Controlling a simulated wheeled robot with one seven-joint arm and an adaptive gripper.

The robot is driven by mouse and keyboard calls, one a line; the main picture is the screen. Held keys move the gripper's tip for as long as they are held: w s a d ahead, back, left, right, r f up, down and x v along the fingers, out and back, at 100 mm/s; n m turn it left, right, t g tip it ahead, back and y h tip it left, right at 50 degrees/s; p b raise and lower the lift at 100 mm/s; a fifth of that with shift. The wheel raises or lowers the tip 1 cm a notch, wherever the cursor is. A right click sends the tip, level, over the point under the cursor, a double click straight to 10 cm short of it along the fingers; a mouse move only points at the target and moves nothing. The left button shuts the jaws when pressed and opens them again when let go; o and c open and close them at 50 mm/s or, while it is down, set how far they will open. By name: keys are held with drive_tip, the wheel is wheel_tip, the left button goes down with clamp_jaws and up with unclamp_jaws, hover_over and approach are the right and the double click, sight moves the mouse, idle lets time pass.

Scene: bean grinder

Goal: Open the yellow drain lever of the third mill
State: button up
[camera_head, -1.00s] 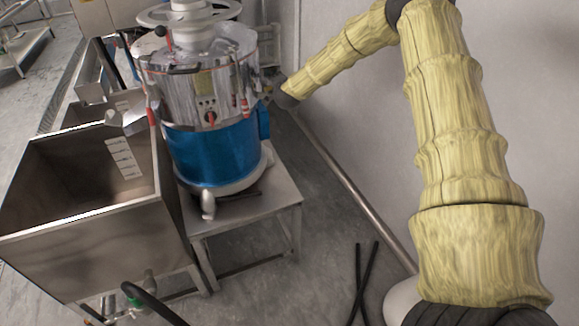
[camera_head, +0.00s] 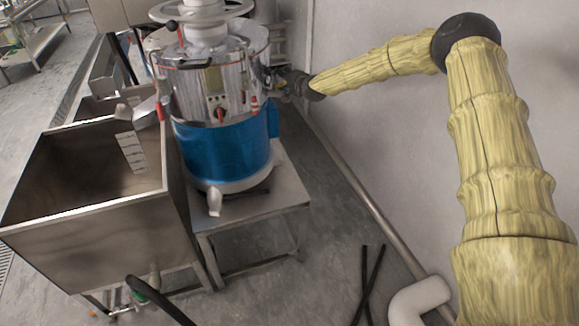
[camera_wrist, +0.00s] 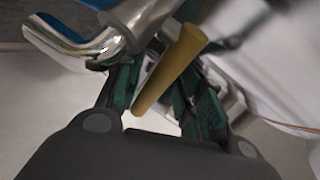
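The mill (camera_head: 222,150) has a shiny metal upper part and a blue lower body, and stands on a low metal stand. My arm reaches to its right side, where my gripper (camera_head: 284,84) shows only small and partly hidden. In the wrist view, the yellow lever (camera_wrist: 172,68) is a slanted rod lying between the two green-lined fingers of my gripper (camera_wrist: 158,82). The fingers stand apart, with a light gap between the lever and the right finger. Whether the left finger touches the lever I cannot tell. A shiny curved metal pipe (camera_wrist: 85,45) is beside the left finger.
An open steel bin (camera_head: 95,235) stands left of the mill. A wall (camera_head: 400,150) runs along the right, with a pipe (camera_head: 365,200) along its foot. Black hoses (camera_head: 367,285) are on the floor in front. The stand (camera_head: 262,215) is bare at its front right.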

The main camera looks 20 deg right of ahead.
drive_tip(key=s+a+f+b+v, duration=0.1)
drive_tip(key=b+v, duration=0.3)
drive_tip(key=v, duration=0.8)
drive_tip(key=s+a+f+n+g, duration=0.1)
drive_tip(key=s+a+f, duration=0.2)
drive_tip(key=f, duration=0.4)
drive_tip(key=s+a+f+n+g+b, duration=0.1)
drive_tip(key=s+a+f, duration=0.2)
drive_tip(key=f, duration=0.5)
drive_tip(key=s+a+f+n+g+b, duration=0.1)
drive_tip(key=s+a+f, duration=0.3)
drive_tip(key=f, duration=0.4)
drive_tip(key=shift+s+f+n+g+y, duration=0.25)
drive_tip(key=shift+s+n+g+y, duration=0.05)
drive_tip(key=shift+s+g, duration=0.35)
drive_tip(key=shift+c, duration=0.3)
